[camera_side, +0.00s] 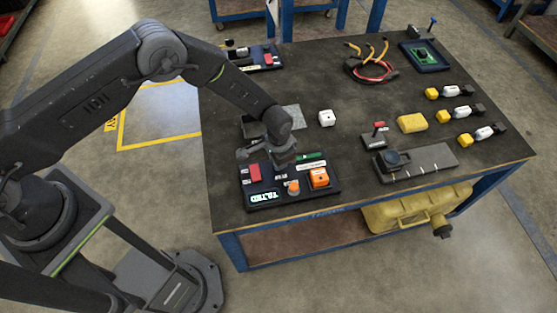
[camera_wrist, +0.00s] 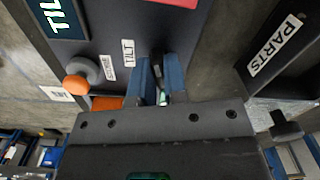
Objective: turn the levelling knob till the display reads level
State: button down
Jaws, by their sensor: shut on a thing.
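The display (camera_side: 263,196) on the dark control panel (camera_side: 315,193) shows glowing letters that read as tilted. In the wrist view the display (camera_wrist: 57,16) is cut off by the frame edge. My gripper (camera_side: 282,168) is low over the panel, behind the orange knob.
An orange knob (camera_side: 293,187) and an orange box (camera_side: 319,177) are close by on the panel. A red block (camera_side: 255,173) is to the left. A PARTS bin (camera_wrist: 270,52) borders the panel.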

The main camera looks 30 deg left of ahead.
jog(key=m, duration=0.3)
jog(key=c, duration=1.2)
grip_release()
jog(key=shift+o, duration=0.2)
jog(key=shift+r, duration=0.1)
notch_tip(320, 180, up, 14)
